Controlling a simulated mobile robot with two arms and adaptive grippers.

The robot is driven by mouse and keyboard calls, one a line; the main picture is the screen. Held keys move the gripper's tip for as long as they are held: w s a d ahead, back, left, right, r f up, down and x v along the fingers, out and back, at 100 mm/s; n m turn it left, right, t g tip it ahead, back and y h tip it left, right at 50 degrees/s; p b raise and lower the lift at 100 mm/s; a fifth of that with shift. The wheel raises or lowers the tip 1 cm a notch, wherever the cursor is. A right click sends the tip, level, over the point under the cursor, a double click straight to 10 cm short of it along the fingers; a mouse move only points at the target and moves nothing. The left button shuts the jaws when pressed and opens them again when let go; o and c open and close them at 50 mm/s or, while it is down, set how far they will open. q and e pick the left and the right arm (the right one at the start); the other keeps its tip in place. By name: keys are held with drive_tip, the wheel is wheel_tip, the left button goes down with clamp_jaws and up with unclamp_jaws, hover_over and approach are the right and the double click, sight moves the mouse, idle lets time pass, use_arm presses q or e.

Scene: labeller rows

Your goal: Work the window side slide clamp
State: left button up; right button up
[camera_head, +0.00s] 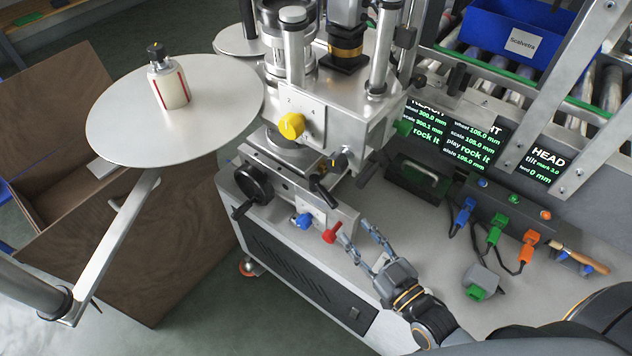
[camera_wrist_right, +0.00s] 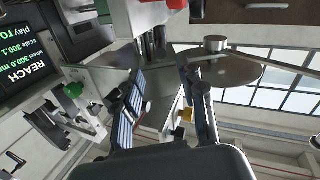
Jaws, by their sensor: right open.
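A labelling machine has a slide block (camera_head: 318,205) low on its front, with a red clamp handle (camera_head: 332,233) and a blue knob (camera_head: 303,220). I cannot tell for certain which one is the window side clamp. My right gripper (camera_head: 352,231) is open and empty, its fingers pointing up and left toward the slide block. The red handle lies right by its left fingertip; whether they touch I cannot tell. In the right wrist view the two fingers (camera_wrist_right: 168,92) stand apart with nothing held between them. My left gripper is out of view.
A yellow knob (camera_head: 291,125) and a black handwheel (camera_head: 254,184) are on the machine. A round plate (camera_head: 120,112) carries a white bottle (camera_head: 168,84) at left. Blue, green and orange cabled plugs (camera_head: 495,232) and a wooden-handled tool (camera_head: 580,257) lie at right. Display screens (camera_head: 455,135) stand behind.

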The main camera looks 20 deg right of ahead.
sight(318, 186)
drive_tip(key=x, duration=1.2)
drive_tip(key=shift+w+r, duration=0.1)
drive_tip(key=shift+w, duration=0.25)
drive_tip(key=shift+a, duration=0.1)
drive_tip(key=shift+c, duration=0.6)
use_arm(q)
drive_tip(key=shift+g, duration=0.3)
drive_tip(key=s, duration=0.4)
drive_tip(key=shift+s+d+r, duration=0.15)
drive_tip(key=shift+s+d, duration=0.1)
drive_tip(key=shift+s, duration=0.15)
use_arm(e)
clamp_jaws()
